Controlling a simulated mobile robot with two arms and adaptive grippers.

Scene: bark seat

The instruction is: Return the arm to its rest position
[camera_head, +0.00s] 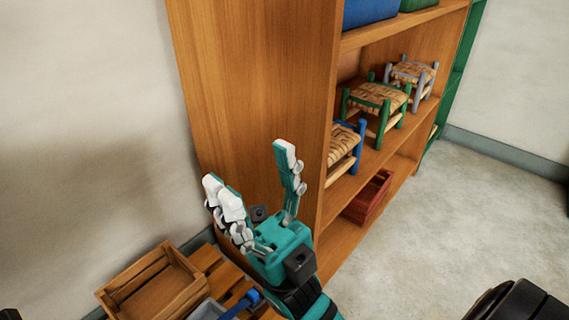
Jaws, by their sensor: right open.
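My right gripper (254,182) is in the lower middle of the head view, teal with white fingertip pads. Its fingers point up and are spread apart, with nothing between them. It is in front of the side panel of a wooden shelf unit (252,70); whether it touches the panel I cannot tell. My left gripper does not show.
Small stools with woven seats stand on the shelf: blue (345,146), green (377,103) and grey (412,76). A red crate (369,197) is below. A wooden box (154,284) sits at the lower left by the wall.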

